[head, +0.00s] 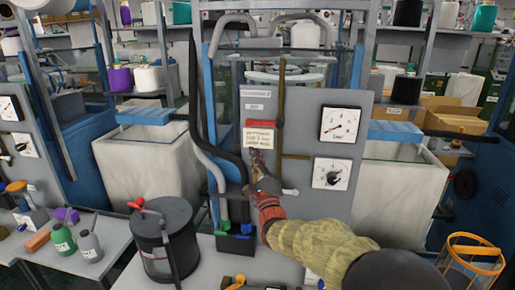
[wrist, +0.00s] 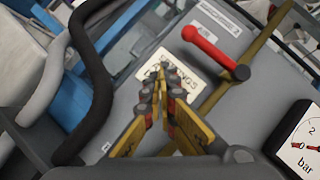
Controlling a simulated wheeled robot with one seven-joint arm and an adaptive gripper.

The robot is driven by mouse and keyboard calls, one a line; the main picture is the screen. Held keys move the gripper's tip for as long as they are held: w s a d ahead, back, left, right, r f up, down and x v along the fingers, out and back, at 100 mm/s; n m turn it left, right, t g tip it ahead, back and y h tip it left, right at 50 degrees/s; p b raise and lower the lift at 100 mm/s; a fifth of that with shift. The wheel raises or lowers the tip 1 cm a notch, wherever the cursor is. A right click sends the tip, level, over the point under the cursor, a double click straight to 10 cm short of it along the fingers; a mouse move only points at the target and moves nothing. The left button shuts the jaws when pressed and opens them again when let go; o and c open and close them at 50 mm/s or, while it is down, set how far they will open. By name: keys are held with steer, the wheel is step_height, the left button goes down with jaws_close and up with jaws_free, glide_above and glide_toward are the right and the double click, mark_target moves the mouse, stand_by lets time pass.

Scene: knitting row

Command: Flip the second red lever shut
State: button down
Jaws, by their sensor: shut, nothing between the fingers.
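A red lever (head: 262,124) lies about level across the grey panel (head: 257,103) of the middle machine, just above a white label plate (head: 259,141). In the wrist view the red lever (wrist: 213,50) has a black pivot at its right end, beside a yellow-brown pipe (wrist: 235,66). My gripper (head: 257,157) is shut and empty, in front of the panel just below the lever. In the wrist view its fingertips (wrist: 161,72) come together over the label plate (wrist: 177,68), hiding part of it, apart from the lever. No second red lever shows clearly on this panel.
Black hose (head: 196,105) and grey pipes run down the left. A black pot (head: 164,240) with a red-tipped handle stands on the front left bench.

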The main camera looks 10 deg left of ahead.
steer(key=s+f+p, duration=0.1)
steer(key=s+f, duration=0.2)
steer(key=s, duration=0.3)
steer(key=shift+s+a+f+p, duration=0.2)
steer(key=shift+s+f+p, duration=0.1)
steer(key=shift+f, duration=0.1)
steer(key=shift+w, duration=0.1)
